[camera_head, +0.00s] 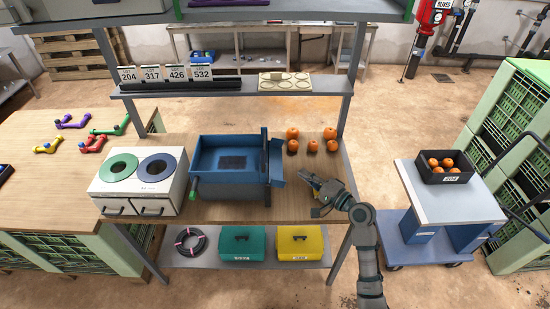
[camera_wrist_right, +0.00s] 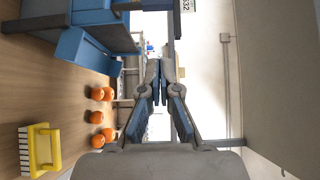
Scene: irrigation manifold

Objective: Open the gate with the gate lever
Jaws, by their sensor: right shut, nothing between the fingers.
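A blue open-topped bin (camera_head: 230,140) stands on the wooden bench. A dark lever with a green grip (camera_head: 193,193) sits at its front left corner; I cannot tell for sure that it is the gate lever. A blue upright panel (camera_head: 265,152) closes the bin's right end, with a blue chute (camera_head: 277,163) beyond it. The chute also shows in the right wrist view (camera_wrist_right: 88,50). My right gripper (camera_head: 308,179) is shut and empty, right of the chute and apart from it. In the wrist view its fingers (camera_wrist_right: 160,82) meet. My left gripper is not in view.
Several oranges (camera_head: 313,145) lie on the bench behind my right gripper. A yellow brush (camera_wrist_right: 40,150) lies near them. A white box with two round openings (camera_head: 140,180) stands left of the bin. A shelf (camera_head: 330,88) spans the back. A cart (camera_head: 455,195) stands at right.

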